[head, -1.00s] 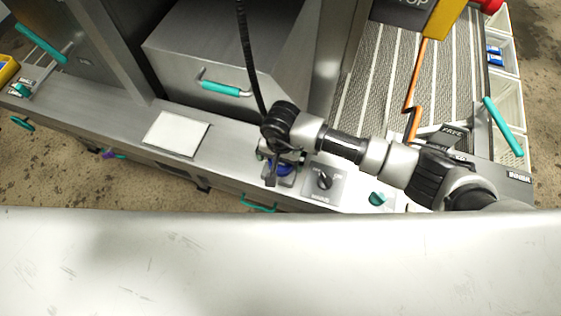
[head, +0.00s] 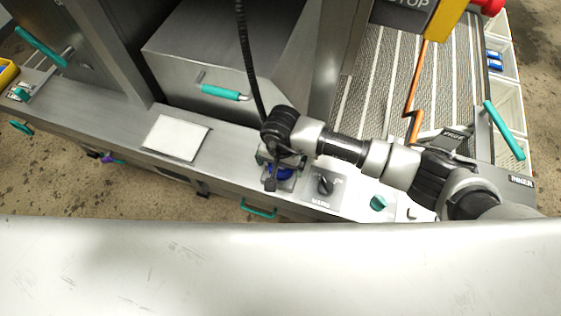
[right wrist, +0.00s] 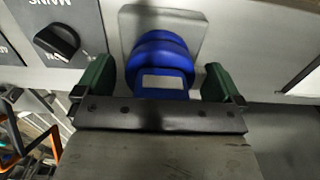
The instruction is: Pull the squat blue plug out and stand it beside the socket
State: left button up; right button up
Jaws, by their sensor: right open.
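The squat blue plug (right wrist: 160,62) shows in the right wrist view, seated at a grey socket plate (right wrist: 190,25). In the head view the blue plug (head: 284,173) is mostly hidden under my right wrist. My right gripper (right wrist: 158,78) is open, with one green-padded finger on each side of the plug. Small gaps show between the fingers and the plug. In the head view the right gripper (head: 272,178) points down at the plug. My left gripper is not in view.
A black rotary knob (head: 325,184) on a plate stands right of the socket. A teal knob (head: 378,203) is farther right. A white plate (head: 177,138) lies left on the steel ledge. A dark cable (head: 246,60) hangs behind the wrist. A teal handle (head: 258,208) is below.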

jog(key=shift+b, duration=0.3)
dwell(0.5)
jog(key=shift+c, duration=0.3)
jog(key=c, duration=1.2)
jog(key=shift+o, duration=0.2)
jog(key=shift+r+p, duration=1.75)
jog(key=shift+r, duration=1.3)
